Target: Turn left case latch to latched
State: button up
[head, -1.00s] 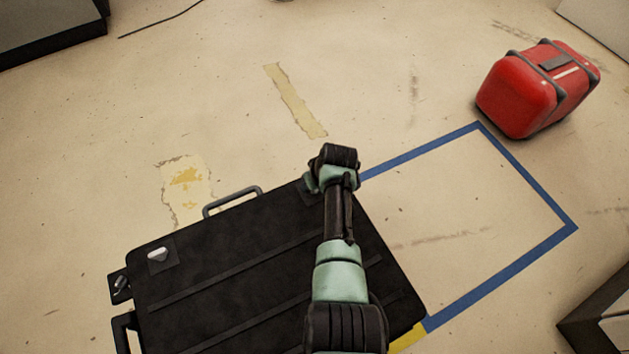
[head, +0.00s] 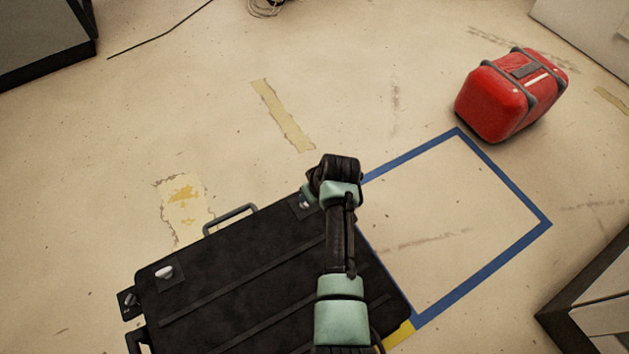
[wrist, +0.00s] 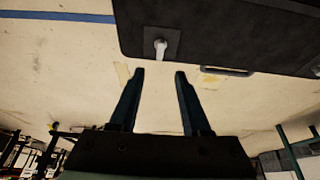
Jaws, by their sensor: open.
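The black case (head: 245,275) lies flat on the floor in the head view. One pale latch lever (head: 165,271) is near its far left corner. A second latch (head: 305,203) is near its far right corner, partly covered by my arm. The wrist view shows one case latch (wrist: 161,47) on a square plate, its lever pointing toward the case edge. My gripper (wrist: 160,72) is open and empty, with the latch seen beyond and between its fingertips. No contact is visible. In the head view my arm hides the fingers. I cannot tell which latch is called left.
The case's carry handle (head: 231,219) sticks out between the two latches; it also shows in the wrist view (wrist: 226,71). Blue tape (head: 500,184) outlines clear floor to the right. A red case (head: 511,95) stands beyond it. A dark cabinet (head: 590,310) is at lower right.

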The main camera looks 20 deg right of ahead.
jog(key=shift+p+v, duration=0.4)
jog(key=shift+v, duration=0.75)
